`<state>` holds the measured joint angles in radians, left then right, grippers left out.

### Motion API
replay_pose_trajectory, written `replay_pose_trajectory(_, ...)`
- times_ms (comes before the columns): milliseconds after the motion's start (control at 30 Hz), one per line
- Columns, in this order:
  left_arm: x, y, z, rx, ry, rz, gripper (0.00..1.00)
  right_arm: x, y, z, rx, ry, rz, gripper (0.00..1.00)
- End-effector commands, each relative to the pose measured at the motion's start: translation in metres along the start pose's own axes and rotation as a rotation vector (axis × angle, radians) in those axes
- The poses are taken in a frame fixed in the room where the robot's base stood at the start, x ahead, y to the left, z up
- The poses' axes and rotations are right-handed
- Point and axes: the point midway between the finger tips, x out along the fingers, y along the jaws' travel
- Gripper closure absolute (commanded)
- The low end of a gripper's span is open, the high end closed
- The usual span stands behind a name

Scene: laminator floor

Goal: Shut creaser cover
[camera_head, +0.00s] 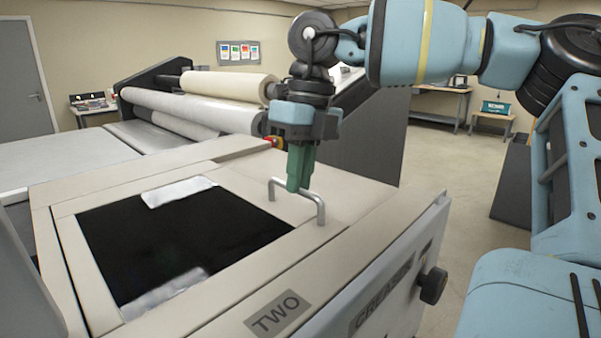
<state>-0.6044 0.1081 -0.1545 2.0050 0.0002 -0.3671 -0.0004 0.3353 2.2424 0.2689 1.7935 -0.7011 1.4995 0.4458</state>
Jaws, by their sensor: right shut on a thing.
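The creaser (273,313) is a beige machine in front of me, labelled "TWO" on its near top edge. Its top has a black rectangular area (180,235) with pale patches at its far and near edges; I cannot tell whether this is a dark window or an opening. A beige panel (345,190) lies flat to the right of it and carries a U-shaped metal handle (320,208). My right gripper (294,186) points down with green fingers, shut on the handle's bar near its left end. The fingertips partly hide the handle. My left gripper is out of view.
A dark knob (433,286) sticks out from the creaser's right side. Behind stands a laminator with large pale rolls (190,108) and a red button (273,141). Side tables (441,103) stand at the back right. The floor (440,160) right of the creaser is clear.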

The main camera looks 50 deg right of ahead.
Motion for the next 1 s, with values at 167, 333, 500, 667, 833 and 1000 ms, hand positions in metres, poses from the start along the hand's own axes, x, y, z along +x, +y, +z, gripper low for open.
replay_pose_trajectory(167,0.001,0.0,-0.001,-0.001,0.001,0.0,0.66,0.001,0.002,0.0,-0.004,0.001,0.006,0.79)
replay_pose_trajectory(333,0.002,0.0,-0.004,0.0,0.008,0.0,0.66,0.001,0.002,0.0,-0.003,0.001,0.004,0.67)
replay_pose_trajectory(500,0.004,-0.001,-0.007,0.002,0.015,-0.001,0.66,0.001,0.001,0.0,-0.002,0.001,0.003,0.67)
replay_pose_trajectory(667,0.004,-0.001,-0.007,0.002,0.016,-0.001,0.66,-0.009,0.001,0.0,-0.002,-0.001,0.001,0.67)
replay_pose_trajectory(833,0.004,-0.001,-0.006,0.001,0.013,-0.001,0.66,-0.035,0.001,0.001,0.0,-0.002,0.001,0.67)
replay_pose_trajectory(1000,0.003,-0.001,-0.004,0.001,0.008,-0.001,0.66,-0.061,0.002,0.001,-0.001,-0.001,0.002,0.67)
